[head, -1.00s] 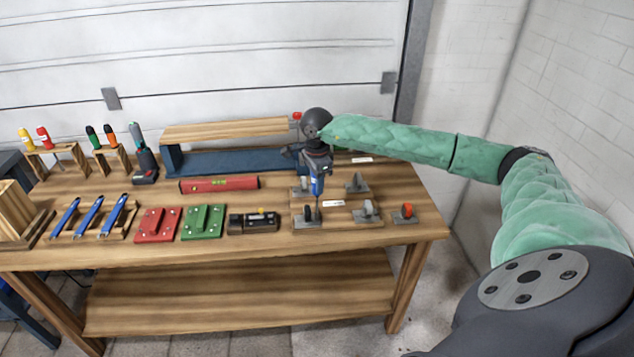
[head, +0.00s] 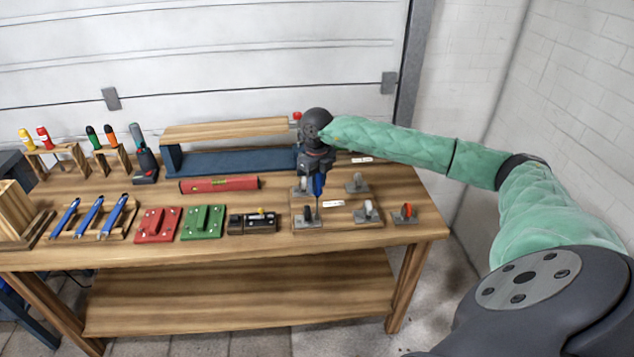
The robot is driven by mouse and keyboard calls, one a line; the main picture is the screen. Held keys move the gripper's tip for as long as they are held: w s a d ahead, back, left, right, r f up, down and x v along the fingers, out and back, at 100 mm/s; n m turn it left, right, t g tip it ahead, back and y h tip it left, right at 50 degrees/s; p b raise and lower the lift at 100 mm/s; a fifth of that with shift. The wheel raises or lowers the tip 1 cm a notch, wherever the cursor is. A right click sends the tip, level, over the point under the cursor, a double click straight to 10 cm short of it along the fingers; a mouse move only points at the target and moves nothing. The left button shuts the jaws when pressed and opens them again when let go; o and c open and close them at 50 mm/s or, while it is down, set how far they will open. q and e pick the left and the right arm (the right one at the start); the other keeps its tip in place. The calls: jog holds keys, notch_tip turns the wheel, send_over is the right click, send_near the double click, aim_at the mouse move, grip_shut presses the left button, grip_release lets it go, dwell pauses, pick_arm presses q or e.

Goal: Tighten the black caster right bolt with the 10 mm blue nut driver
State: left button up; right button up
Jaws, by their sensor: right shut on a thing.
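My right gripper (head: 317,172) is shut on the blue nut driver (head: 318,186), which points down. The driver's shaft ends close to the right side of the front-left caster (head: 307,216), which has a dark wheel and a grey plate. This looks like the black caster. At this size I cannot tell whether the tip sits on its right bolt or just above it. The gripper and driver partly cover the back-left caster (head: 301,190). My left gripper is not in view.
A wooden board (head: 338,220) carries several casters, with grey ones at front right (head: 367,212) and back right (head: 357,183).

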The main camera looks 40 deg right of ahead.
jog(key=shift+r, duration=0.1)
dwell(0.4)
jog(key=shift+r, duration=0.3)
